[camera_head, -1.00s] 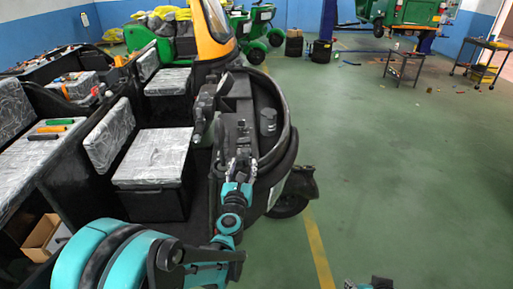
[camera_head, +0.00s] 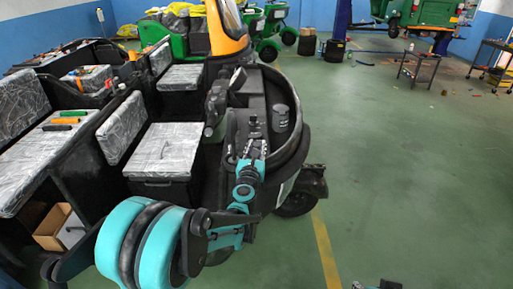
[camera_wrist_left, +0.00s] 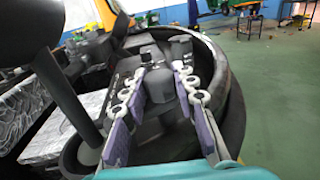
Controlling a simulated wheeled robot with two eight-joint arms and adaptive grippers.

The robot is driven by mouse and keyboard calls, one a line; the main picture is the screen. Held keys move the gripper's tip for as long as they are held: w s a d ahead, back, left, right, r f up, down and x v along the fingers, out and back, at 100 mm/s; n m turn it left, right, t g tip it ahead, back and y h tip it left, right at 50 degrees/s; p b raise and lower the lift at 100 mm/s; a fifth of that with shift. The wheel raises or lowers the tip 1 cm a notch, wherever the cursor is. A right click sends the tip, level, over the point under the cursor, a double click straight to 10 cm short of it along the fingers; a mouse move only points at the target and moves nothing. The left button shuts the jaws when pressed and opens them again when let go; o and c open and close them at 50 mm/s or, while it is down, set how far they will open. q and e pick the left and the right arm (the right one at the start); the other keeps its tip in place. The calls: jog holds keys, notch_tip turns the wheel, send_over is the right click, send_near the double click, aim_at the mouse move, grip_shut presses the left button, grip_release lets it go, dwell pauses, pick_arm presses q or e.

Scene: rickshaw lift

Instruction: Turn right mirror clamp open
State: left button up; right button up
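My left gripper (camera_head: 253,138) is over the black front cab of the rickshaw (camera_head: 268,90), inside its curved rim. In the left wrist view, the two fingers of the gripper (camera_wrist_left: 160,78) are spread, with a dark cylindrical part (camera_wrist_left: 159,86) between or just beyond them. I cannot tell whether they touch it. I cannot make out for sure which dark part is the right mirror clamp. A dark cylinder (camera_head: 281,112) stands to the right of the gripper. Only a small tip of what seems to be my right gripper (camera_head: 378,285) shows at the bottom edge.
Plastic-wrapped seats (camera_head: 165,150) and a black box lie left of the gripper. Coloured tools (camera_head: 65,120) rest on a wrapped seat at left. A wheel (camera_head: 295,203) and yellow floor line (camera_head: 325,245) are at right.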

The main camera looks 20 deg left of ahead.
pick_arm(q)
grip_shut()
jog(key=shift+d+n+y, duration=0.1)
jog(key=shift+n+y, duration=0.2)
jog(key=shift+y, duration=0.2)
jog(key=n+g+y, duration=0.1)
jog(key=y, duration=0.1)
jog(key=n+g+y, duration=0.1)
jog(key=n+y, duration=0.1)
jog(key=y, duration=0.1)
jog(key=shift+d+n, duration=0.1)
jog(key=shift+n, duration=0.2)
jog(key=n+g+y, duration=0.5)
jog(key=y, duration=0.1)
jog(key=shift+w+g+y, duration=0.1)
jog(key=shift+g+y, duration=0.3)
jog(key=n+g+y+p, duration=0.1)
jog(key=n+g+y, duration=0.1)
jog(key=n+g, duration=0.2)
jog(key=shift+g+p, duration=0.3)
jog(key=shift+g, duration=0.2)
jog(key=shift+n+g+y+p, duration=0.25)
jog(key=shift+n+g+p, duration=0.3)
jog(key=shift+n+g, duration=0.9)
jog(key=shift+n+g+y+p, duration=0.25)
jog(key=shift+n+g+p, duration=0.45)
jog(key=shift+g, duration=1.25)
jog(key=shift+n+g, duration=0.25)
jog(key=shift+g, duration=0.15)
